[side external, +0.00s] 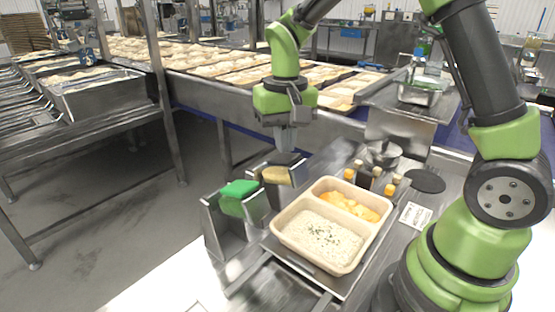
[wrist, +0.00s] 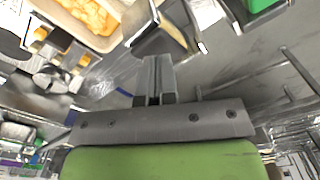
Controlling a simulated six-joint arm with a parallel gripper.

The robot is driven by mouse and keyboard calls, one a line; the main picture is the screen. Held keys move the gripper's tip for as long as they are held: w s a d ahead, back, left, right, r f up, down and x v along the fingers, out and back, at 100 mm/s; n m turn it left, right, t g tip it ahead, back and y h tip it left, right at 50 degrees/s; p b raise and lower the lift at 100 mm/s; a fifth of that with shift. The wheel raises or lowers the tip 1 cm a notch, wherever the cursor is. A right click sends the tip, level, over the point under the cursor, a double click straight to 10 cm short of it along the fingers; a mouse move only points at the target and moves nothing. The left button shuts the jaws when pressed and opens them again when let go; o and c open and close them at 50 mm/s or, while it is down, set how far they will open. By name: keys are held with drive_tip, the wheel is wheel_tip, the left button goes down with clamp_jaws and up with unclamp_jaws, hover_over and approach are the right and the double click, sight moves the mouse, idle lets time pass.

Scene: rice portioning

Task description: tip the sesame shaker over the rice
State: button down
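The rice (side external: 322,236) fills the near compartment of a cream tray (side external: 283,240); small dark specks lie in its middle. Small bottles with orange caps (side external: 389,190) stand behind the tray beside dark-topped ones; they also show in the wrist view (wrist: 40,34). I cannot tell which is the sesame shaker. My gripper (side external: 287,150) points down to the left of the bottles, above a metal holder with a tan block (side external: 277,176). In the wrist view its fingers (wrist: 154,78) are close together, with no shaker visible between them.
Orange food (side external: 346,205) fills the tray's far compartment. A metal holder with a green block (side external: 239,197) stands left of the tray. A metal pot (side external: 383,152) and a black disc (side external: 425,181) are behind it. A white label card (side external: 415,216) lies right of the tray.

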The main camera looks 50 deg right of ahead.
sight(292, 157)
drive_tip(key=shift+f, duration=0.45)
drive_tip(key=shift+s+f, duration=0.3)
drive_tip(key=shift+f, duration=0.45)
drive_tip(key=shift+s+f, duration=0.25)
drive_tip(key=shift+f, duration=0.5)
drive_tip(key=shift+s+f, duration=0.3)
drive_tip(key=shift+f, duration=0.45)
drive_tip(key=shift+r, duration=0.1)
drive_tip(key=shift+w+r, duration=0.3)
drive_tip(key=shift+r, duration=0.7)
drive_tip(key=shift+w+r, duration=0.25)
drive_tip(key=shift+r, duration=0.8)
drive_tip(key=shift+w+r, duration=0.3)
drive_tip(key=shift+r, duration=0.7)
drive_tip(key=shift+r, duration=0.1)
wheel_tip(292, 157, up, 6)
drive_tip(key=shift+f, duration=3.05)
